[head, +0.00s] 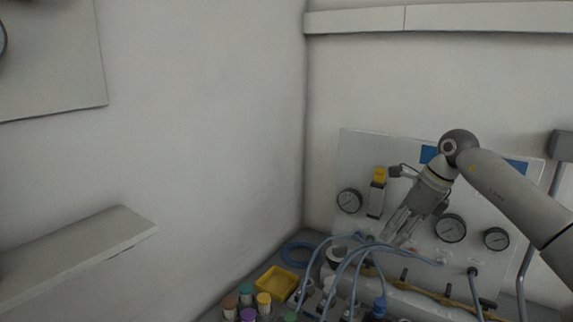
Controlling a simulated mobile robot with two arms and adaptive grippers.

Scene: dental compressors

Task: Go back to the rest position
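My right gripper (395,238) is in front of the gauge panel (352,150) on the right-hand wall, with its arm coming in from the right. Its fingers point down and to the left, look spread apart, and hold nothing that I can see. The fingertips are above the blue hoses (345,268); I cannot tell how far they are from the panel. My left gripper is not in view.
The panel carries black-rimmed gauges (450,228) and a yellow-topped switch (378,178). Below are a yellow tray (278,283), several capped jars (247,290) and a blue coil (298,253). A shelf (75,250) juts from the left wall.

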